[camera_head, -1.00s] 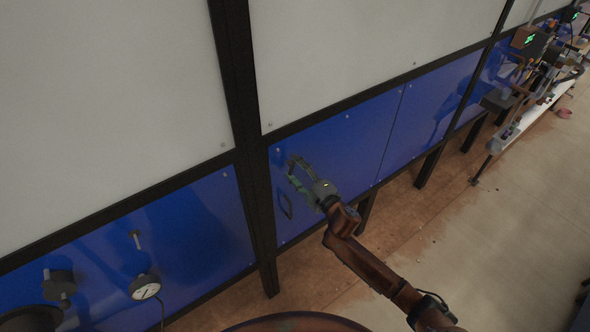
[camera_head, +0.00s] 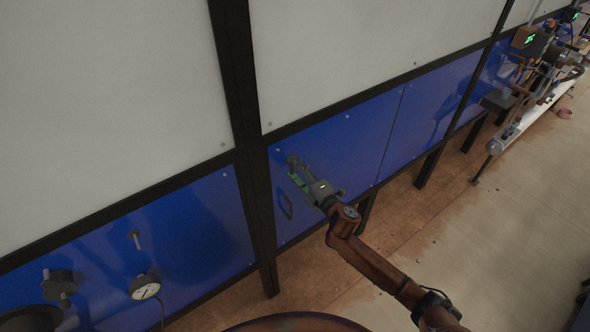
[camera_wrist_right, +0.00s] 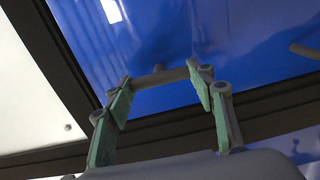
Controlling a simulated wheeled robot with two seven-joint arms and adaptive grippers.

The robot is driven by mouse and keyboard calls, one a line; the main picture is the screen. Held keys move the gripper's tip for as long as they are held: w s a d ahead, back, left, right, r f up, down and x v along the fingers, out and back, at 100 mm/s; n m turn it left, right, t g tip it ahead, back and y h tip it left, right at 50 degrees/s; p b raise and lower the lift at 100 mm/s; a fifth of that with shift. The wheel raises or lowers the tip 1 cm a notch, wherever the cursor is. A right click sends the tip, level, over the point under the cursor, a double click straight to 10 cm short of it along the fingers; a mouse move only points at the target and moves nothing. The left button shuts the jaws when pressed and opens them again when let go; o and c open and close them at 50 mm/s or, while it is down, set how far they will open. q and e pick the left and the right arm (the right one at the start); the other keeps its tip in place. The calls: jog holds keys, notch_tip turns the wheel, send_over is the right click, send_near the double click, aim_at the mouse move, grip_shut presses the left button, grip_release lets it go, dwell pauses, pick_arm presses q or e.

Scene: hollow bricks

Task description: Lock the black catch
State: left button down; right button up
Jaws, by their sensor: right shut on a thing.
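The black catch (camera_wrist_right: 160,76) shows in the wrist view as a dark bar with a small knob, between my fingertips near the panel's black frame. My right gripper (camera_head: 296,170) is at the blue panel (camera_head: 340,145), close to its upper left corner. In the wrist view the right gripper (camera_wrist_right: 160,82) has its green-padded fingers on either side of the catch and is shut on it. In the head view the gripper mostly covers the catch, so its exact angle is hard to tell. My left gripper is not in view.
A black post (camera_head: 250,150) stands just left. A round gauge (camera_head: 145,287) and dark fittings (camera_head: 60,283) are at lower left. A cluttered bench (camera_head: 530,105) stands far right; the floor between is mostly clear.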

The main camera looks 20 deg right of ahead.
jog(key=o, duration=1.7)
jog(key=v, duration=1.2)
